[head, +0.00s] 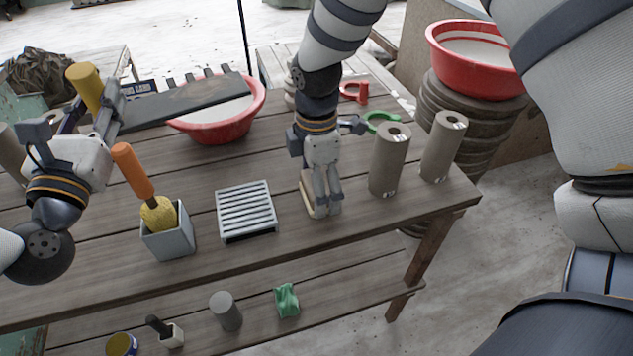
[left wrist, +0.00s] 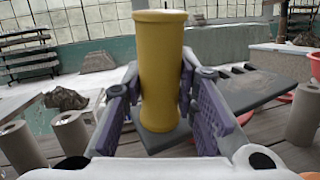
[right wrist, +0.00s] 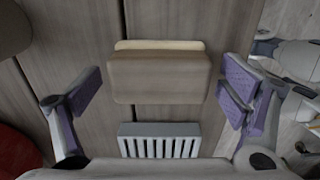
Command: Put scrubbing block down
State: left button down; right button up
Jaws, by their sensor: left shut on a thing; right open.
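The scrubbing block (right wrist: 160,78), a brown wooden block with a pale edge, lies on the table between the right gripper's fingers in the right wrist view. In the head view it (head: 307,194) is mostly hidden behind that gripper. My right gripper (right wrist: 168,90) is open, with a gap on each side of the block; it also shows in the head view (head: 327,205). My left gripper (head: 95,112) is shut on a yellow cylindrical handle (left wrist: 161,70). A dark notched board (head: 180,105) extends from the handle's foot, above the table.
A pale slotted rack (head: 247,212) sits close beside the block. Left of it stands a grey holder (head: 168,235) with an orange-handled brush. Two grey-brown cylinders (head: 389,160) stand to the right. A red basin (head: 225,125) is behind, partly under the board. The front table strip is clear.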

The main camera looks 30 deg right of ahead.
notch_tip(320, 180, up, 12)
jog(key=shift+r, duration=0.15)
jog(key=shift+o, duration=0.5)
notch_tip(320, 180, down, 12)
jog(key=c, duration=1.4)
notch_tip(320, 180, up, 10)
jog(key=shift+r, duration=0.1)
